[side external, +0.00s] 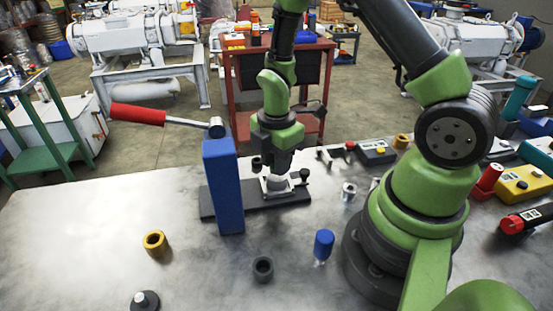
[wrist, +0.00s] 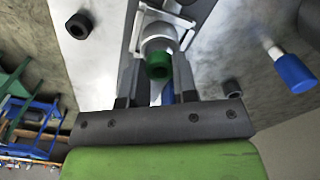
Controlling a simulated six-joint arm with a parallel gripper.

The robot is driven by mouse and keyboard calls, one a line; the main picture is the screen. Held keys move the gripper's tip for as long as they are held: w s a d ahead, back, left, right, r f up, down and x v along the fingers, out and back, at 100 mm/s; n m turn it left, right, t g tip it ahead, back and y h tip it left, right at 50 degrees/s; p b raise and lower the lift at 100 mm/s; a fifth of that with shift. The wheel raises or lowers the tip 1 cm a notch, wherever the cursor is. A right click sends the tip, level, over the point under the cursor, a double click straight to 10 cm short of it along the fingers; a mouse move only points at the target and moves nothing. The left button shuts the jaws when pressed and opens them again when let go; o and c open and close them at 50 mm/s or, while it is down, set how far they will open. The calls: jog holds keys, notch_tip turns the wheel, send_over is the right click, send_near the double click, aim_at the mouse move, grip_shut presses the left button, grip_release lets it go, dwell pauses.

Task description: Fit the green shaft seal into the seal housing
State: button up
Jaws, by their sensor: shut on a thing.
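The green shaft seal (wrist: 158,68) shows in the wrist view between the two fingers of my gripper (wrist: 157,82), which is shut on it. Just beyond the seal is the pale, round seal housing (wrist: 157,33); the seal overlaps its near edge in the picture. I cannot tell whether they touch or whether the seal is inside. In the side view my gripper (side external: 278,168) points down right over the housing (side external: 276,186). The seal is hidden there by the fingers.
The housing sits on a dark base plate (side external: 262,198) beside a tall blue post (side external: 223,190) with a red-handled lever (side external: 138,115). A yellow ring (side external: 155,243), a dark ring (side external: 263,268) and a blue-capped part (side external: 323,244) stand in front. The left tabletop is clear.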

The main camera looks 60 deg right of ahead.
jog(key=shift+f, duration=0.75)
jog(key=o, duration=1)
jog(key=shift+r, duration=0.1)
notch_tip(320, 180, up, 9)
jog(key=shift+r, duration=0.4)
